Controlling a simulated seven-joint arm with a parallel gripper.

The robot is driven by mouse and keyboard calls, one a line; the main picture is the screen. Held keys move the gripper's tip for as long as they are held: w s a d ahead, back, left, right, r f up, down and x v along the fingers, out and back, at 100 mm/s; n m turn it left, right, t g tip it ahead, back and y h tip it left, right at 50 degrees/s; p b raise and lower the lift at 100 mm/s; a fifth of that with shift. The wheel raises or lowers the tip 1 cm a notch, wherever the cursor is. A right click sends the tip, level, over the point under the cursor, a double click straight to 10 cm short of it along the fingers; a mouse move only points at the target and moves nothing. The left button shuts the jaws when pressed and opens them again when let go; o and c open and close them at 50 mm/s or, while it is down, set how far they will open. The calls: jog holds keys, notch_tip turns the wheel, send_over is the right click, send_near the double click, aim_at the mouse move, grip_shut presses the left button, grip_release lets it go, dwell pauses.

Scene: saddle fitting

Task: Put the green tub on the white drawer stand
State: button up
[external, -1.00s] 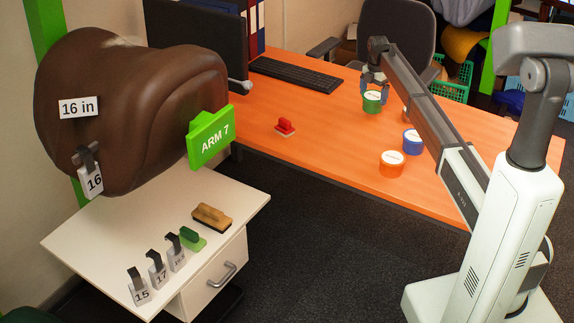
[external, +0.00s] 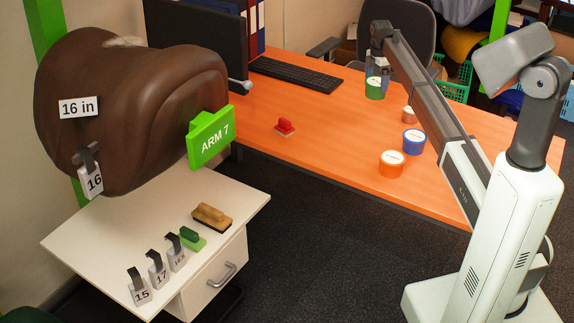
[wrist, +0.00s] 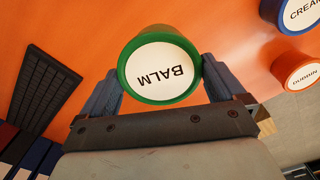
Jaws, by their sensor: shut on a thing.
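The green tub (external: 374,88) has a white lid that reads BALM in the wrist view (wrist: 160,72). My gripper (external: 377,76) is shut on it, with one finger on each side of the tub. In the external view the tub is just above the far part of the orange desk, and the arm partly hides the area around it. The white drawer stand (external: 75,243) is at the lower left, well away from my gripper.
A blue tub (external: 413,142), an orange tub (external: 391,164) and a small tub (external: 408,114) stand on the desk (external: 330,130). Hooked tags, a brush (external: 212,216) and a green block (external: 192,238) occupy the stand's front. A brown saddle (external: 130,110) overhangs its back.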

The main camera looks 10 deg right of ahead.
jog(key=s+a+r+m, duration=0.1)
jog(key=s+a+m, duration=0.2)
jog(key=s+m, duration=1.1)
jog(key=s+a+r+m, duration=0.1)
jog(key=s+a+m, duration=0.35)
jog(key=s, duration=1.75)
jog(key=w+a+f+n, duration=0.6)
jog(key=a+n, duration=0.2)
jog(key=a, duration=0.9)
jog(key=w+a+f+n, duration=0.6)
jog(key=w+a+n, duration=0.1)
jog(key=a, duration=1)
jog(key=w+a+f+n, duration=0.55)
jog(key=a+n, duration=0.25)
jog(key=a, duration=0.9)
jog(key=shift+w+d+f, duration=0.1)
jog(key=shift+w+f, duration=0.05)
jog(key=shift+f, duration=1.4)
jog(key=shift+w+d+f, duration=0.1)
jog(key=shift+w+f, duration=0.05)
jog(key=shift+f, duration=1.35)
jog(key=shift+w+f, duration=0.15)
jog(key=shift+f, duration=1.4)
